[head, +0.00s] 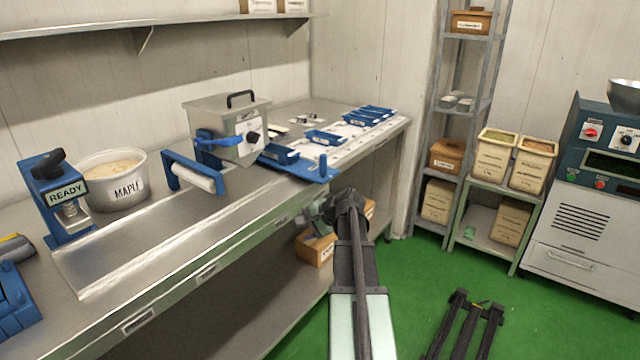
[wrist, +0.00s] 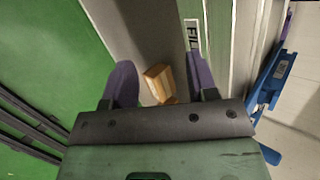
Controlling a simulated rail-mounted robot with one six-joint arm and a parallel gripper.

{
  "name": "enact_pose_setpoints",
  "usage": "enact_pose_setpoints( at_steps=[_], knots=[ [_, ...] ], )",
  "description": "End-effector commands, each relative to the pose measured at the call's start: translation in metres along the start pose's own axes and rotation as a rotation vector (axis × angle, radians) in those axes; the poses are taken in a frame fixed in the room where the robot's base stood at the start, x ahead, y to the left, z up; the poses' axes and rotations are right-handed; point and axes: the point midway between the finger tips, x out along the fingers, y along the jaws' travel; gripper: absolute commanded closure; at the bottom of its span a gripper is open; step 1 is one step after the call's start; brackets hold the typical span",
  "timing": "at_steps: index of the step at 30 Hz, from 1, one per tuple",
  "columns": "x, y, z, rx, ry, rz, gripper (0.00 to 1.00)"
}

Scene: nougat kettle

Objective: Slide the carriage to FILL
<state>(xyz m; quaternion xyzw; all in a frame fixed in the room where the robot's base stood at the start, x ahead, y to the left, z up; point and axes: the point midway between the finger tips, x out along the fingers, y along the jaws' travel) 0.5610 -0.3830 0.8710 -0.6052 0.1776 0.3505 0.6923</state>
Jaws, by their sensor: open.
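The carriage looks to be the blue plate (head: 306,172) with an upright blue peg (head: 323,163), at the bench's front edge under the grey hopper. A blue edge, probably the same plate, shows at the right of the wrist view (wrist: 268,82). A label whose visible letters read "FIL" (wrist: 193,36) is on the bench front, partly cut off. My gripper (head: 322,208) is open and empty, in front of the bench edge and below the carriage, apart from it. Its two fingers show spread in the wrist view (wrist: 162,84).
A grey hopper box (head: 228,125) stands over the bench. A MAPLE tub (head: 112,180), a READY station (head: 62,195) and a white roller (head: 192,176) are at left. Several blue trays (head: 366,118) line the far right. A cardboard box (head: 318,246) sits below the bench.

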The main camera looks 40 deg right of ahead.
Motion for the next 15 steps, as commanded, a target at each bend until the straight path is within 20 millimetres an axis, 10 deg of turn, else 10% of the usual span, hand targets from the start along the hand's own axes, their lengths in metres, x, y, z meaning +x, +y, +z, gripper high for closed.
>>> enact_pose_setpoints(
  at_steps=[1, 5, 9, 15],
  knots=[
    [-0.009, -0.003, -0.061, 0.208, 0.026, -0.155, 0.47],
    [-0.063, -0.045, -0.148, 0.76, -0.057, -0.561, 0.47],
    [-0.088, -0.087, -0.17, 1.18, -0.274, -0.795, 0.47],
    [-0.094, -0.09, -0.172, 1.374, -0.363, -0.833, 0.47]
  ],
)
